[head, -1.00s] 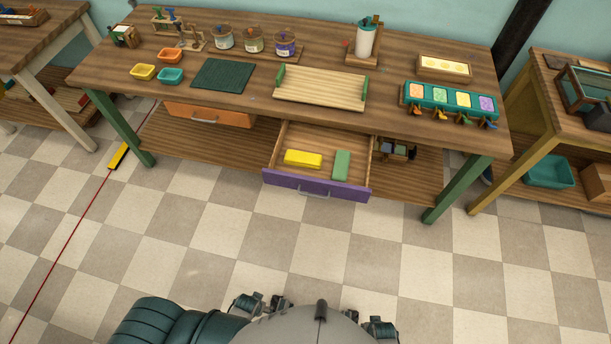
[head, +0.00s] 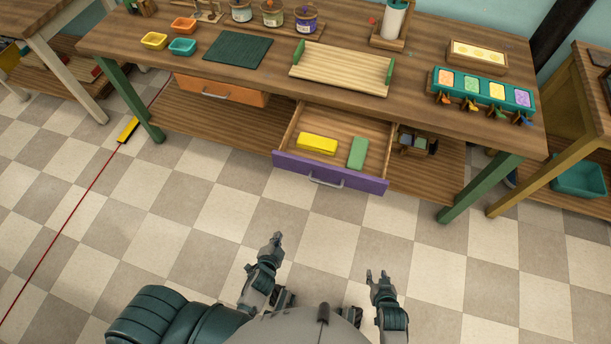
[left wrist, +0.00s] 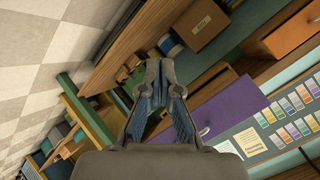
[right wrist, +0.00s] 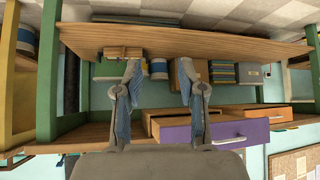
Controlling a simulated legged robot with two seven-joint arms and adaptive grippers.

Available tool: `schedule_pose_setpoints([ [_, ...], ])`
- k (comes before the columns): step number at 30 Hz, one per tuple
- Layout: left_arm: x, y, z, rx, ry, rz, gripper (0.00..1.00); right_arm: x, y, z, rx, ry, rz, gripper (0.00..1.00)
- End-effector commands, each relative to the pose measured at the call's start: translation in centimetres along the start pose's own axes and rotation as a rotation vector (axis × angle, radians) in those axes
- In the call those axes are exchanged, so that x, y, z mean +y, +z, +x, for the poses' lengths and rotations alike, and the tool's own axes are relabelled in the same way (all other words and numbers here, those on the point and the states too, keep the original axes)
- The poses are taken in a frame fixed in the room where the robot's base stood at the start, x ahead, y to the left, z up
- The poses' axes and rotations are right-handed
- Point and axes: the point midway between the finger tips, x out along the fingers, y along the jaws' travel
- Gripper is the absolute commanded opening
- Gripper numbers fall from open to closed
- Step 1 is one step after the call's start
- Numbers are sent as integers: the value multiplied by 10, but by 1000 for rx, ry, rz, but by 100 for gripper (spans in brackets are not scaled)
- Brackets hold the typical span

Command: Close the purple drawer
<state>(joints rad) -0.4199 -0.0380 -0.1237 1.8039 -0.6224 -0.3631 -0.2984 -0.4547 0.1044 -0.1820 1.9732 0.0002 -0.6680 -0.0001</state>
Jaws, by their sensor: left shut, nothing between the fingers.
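The purple drawer (head: 325,175) stands pulled out from under the workbench, its silver handle (head: 325,182) on the front. A yellow block (head: 317,143) and a green block (head: 358,153) lie inside. The drawer front also shows in the left wrist view (left wrist: 230,108) and the right wrist view (right wrist: 232,131). My left gripper (head: 276,239) is shut and empty, in front of and below the drawer's left side. My right gripper (head: 375,275) is open and empty, nearer to me and in front of the drawer's right side. Neither touches the drawer.
An orange drawer (head: 222,91) to the left looks closed. The workbench top (head: 270,85) carries a slatted tray (head: 343,68), a dark green mat (head: 237,53) and several small containers. A green table leg (head: 478,188) stands at the right. The tiled floor in front is clear.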

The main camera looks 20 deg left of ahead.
Motion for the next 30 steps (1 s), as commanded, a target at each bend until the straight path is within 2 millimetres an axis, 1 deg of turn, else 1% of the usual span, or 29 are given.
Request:
schedule_pose_setpoints([
  [1,-10,-16,6,78,-96,114,0,-3,-19,-1,97,-8,3,40],
  [2,-24,-31,4,126,-159,192,0,-4,-38,-8,158,-11,4,40],
  [3,-40,-50,-1,177,-238,293,0,-6,-61,-20,235,-14,6,40],
  [6,-69,-84,-17,262,-394,500,0,-8,-105,-50,386,-21,10,40],
  [9,-84,-105,-29,302,-483,629,0,-9,-130,-72,475,-24,13,40],
  [11,-90,-112,-32,312,-509,666,0,-9,-138,-80,497,-25,13,40],
  [14,-96,-120,-30,319,-523,684,0,-8,-140,-84,486,-23,12,40],
  [17,-103,-127,-19,320,-525,683,0,-6,-133,-84,434,-19,11,40],
  [25,-123,-152,29,319,-523,681,0,-2,-105,-81,270,-8,9,40],
  [30,-133,-164,57,317,-520,679,0,-1,-97,-80,229,-6,9,40],
])
